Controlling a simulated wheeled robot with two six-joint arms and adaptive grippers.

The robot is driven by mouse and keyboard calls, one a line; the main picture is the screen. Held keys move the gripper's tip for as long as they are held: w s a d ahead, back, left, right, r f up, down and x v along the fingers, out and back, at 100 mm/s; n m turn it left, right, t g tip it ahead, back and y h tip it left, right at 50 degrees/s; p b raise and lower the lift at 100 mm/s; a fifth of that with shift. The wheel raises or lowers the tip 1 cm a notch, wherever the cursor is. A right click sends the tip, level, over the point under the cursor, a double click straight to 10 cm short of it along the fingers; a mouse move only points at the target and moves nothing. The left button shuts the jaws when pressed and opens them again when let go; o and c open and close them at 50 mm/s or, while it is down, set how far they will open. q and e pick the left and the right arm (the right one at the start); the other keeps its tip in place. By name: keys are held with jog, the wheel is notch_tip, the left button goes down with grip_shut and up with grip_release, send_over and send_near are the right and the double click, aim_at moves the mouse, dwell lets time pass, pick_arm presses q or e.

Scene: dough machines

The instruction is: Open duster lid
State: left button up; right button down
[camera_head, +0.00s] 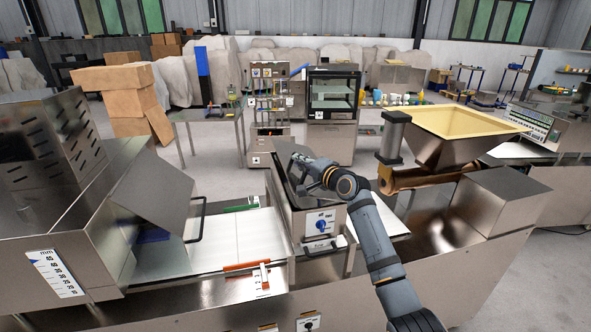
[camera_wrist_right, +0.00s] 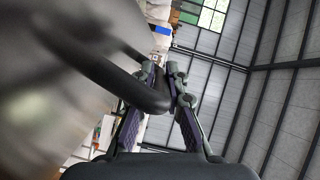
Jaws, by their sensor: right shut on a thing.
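The duster (camera_head: 318,222) is a metal box with a blue knob on its front, in the middle of the head view. Its metal lid (camera_head: 283,160) appears raised and tilted, though my arm partly covers it. My right gripper (camera_head: 300,165) reaches the lid from the right. In the right wrist view, my right gripper's fingers (camera_wrist_right: 162,75) are shut on a black bar handle (camera_wrist_right: 120,82). A blurred metal surface (camera_wrist_right: 50,60), likely the lid, fills the left of that view. My left gripper is not in view.
A metal machine with a sloped cover (camera_head: 150,195) stands at left. A white conveyor belt (camera_head: 225,240) runs past the duster. A dough hopper with a yellow inside (camera_head: 455,122) stands at right. Cardboard boxes (camera_head: 125,90) and a glass-fronted cabinet (camera_head: 333,95) are farther back.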

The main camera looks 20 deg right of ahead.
jog(key=d+r+m, duration=0.2)
jog(key=d+r+m+t+b, duration=0.1)
jog(key=d+m, duration=0.1)
jog(key=shift+s+d+r+t+y, duration=0.1)
jog(key=shift+d+r+t+y, duration=0.2)
jog(key=shift+r+y, duration=0.1)
jog(key=d+r+m+t+h+b, duration=0.1)
jog(key=d+r+m+t+b, duration=0.1)
jog(key=d+m, duration=0.6)
jog(key=shift+s+d+t+b, duration=0.25)
jog(key=shift+t+b, duration=0.25)
jog(key=shift+b, duration=0.85)
jog(key=shift+m, duration=0.3)
jog(key=shift+f, duration=0.1)
jog(key=c, duration=1.4)
grip_release()
jog(key=shift+o, duration=0.2)
